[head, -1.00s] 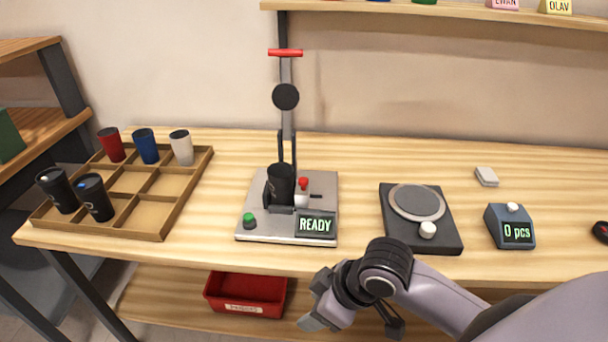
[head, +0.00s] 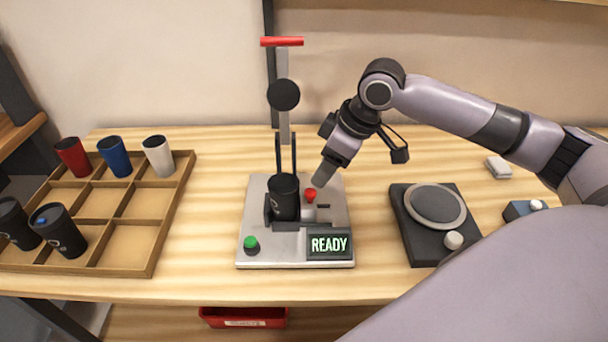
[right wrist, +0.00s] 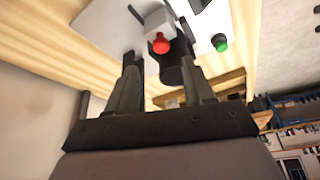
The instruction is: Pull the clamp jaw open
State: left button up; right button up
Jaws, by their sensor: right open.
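The laser marker (head: 255,248) stands on the table with a black tumbler (head: 284,198) upright in its clamp. The clamp jaw (head: 309,214) carries a red knob (head: 310,195) to the right of the tumbler. My right gripper (head: 324,180) is just above and right of the red knob, pointing down-left at it. In the right wrist view its two fingers (right wrist: 162,75) are apart with nothing between them; the red knob (right wrist: 160,44) shows just beyond the fingertips, roughly between them. I cannot tell whether a finger touches it. My left gripper is not in view.
A red T-handle (head: 281,42) and black disc (head: 283,95) rise above the marker. A green button (head: 251,243) and a READY display (head: 329,245) are at its front. A wooden tray (head: 150,240) with several tumblers stands left; a dark scale (head: 416,248) stands right.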

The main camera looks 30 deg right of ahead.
aim_at(311, 192)
jog(key=shift+x, duration=3.35)
jog(key=shift+s, duration=0.15)
jog(key=shift+c, duration=0.3)
grip_shut()
